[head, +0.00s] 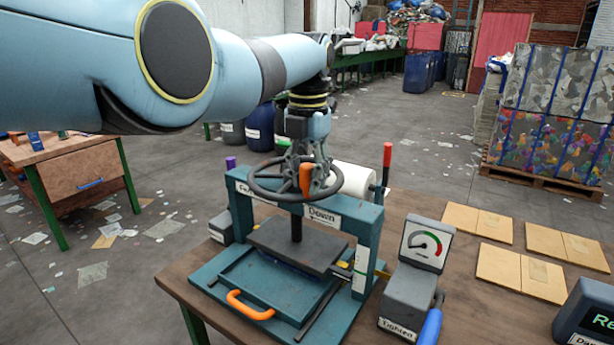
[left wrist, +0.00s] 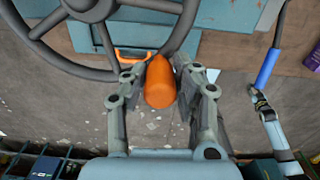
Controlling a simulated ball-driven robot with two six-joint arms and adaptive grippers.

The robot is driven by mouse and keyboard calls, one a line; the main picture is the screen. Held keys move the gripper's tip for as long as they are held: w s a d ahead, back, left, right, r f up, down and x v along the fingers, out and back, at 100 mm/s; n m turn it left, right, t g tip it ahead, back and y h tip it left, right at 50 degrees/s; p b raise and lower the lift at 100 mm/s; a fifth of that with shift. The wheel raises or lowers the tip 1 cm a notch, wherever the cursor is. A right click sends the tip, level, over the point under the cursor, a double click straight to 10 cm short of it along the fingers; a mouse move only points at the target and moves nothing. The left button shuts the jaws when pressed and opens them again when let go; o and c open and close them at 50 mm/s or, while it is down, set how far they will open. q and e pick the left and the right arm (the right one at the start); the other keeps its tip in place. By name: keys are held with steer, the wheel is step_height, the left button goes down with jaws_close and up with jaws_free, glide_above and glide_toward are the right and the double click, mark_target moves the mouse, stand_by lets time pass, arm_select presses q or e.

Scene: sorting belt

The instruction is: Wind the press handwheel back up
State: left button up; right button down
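The dark handwheel (head: 294,181) sits on top of the teal press frame (head: 360,218). Its orange knob (head: 305,177) is on the near side of the rim. My left gripper (head: 307,168) reaches down from above with its fingers on both sides of the knob. In the left wrist view the knob (left wrist: 160,84) lies between the fingertips, which appear closed against it. The wheel's rim and spokes (left wrist: 88,68) show at upper left there. The dark press plate (head: 285,244) hangs under the screw. My right gripper (left wrist: 262,105) shows small at the right of the left wrist view; its fingers are unclear.
A gauge box (head: 405,292) with a blue-handled lever (head: 431,326) stands right of the press. An orange handle (head: 250,306) is at the press front. A red-topped post (head: 387,160) rises behind. Cardboard pieces (head: 510,273) and a screen (head: 588,318) lie further right.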

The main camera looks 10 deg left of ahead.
arm_select(q)
steer(key=o, duration=0.4)
steer(key=shift+w+d, duration=0.1)
steer(key=shift+d, duration=0.05)
steer(key=shift+o, duration=0.4)
step_height(320, 180, up, 12)
steer(key=shift+r, duration=0.1)
arm_select(e)
steer(key=shift+w+d, duration=0.1)
steer(key=shift+d, duration=0.15)
